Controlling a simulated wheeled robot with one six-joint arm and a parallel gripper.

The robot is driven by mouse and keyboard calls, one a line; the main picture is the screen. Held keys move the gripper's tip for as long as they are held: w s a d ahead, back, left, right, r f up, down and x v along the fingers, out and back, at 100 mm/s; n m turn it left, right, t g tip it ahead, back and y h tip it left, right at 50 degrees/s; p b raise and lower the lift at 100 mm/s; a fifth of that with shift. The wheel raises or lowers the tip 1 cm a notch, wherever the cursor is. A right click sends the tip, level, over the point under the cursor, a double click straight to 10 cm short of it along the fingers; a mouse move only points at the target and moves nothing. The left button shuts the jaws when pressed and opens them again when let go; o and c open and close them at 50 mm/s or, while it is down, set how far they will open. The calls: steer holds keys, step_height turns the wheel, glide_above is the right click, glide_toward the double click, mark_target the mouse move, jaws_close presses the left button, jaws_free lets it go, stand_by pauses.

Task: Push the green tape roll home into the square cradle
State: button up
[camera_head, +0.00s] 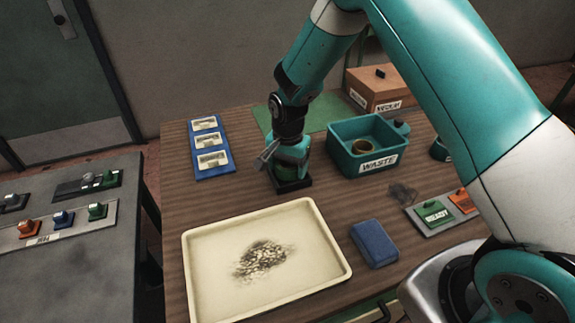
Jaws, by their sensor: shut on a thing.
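The green tape roll (287,171) is under my gripper (283,163), with only part of its side showing. The dark square cradle (294,186) lies on the wooden table just below the roll. My gripper points down and is shut on the tape roll, at or just above the cradle. The fingers and arm hide most of the roll, so I cannot tell how deep it sits in the cradle.
A cream tray (205,285) with a dark grainy patch is in front, beside a blue block (374,243). A teal WASTE bin (350,164) stands right of the gripper. A blue rack (209,147) is on the left. A grey panel with READY button (433,212) is at right.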

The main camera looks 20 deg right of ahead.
steer(key=shift+s+f, duration=0.15)
steer(key=shift+f, duration=0.1)
steer(key=o, duration=1)
steer(key=shift+f, duration=0.1)
steer(key=shift+s+d, duration=0.1)
steer(key=c, duration=0.3)
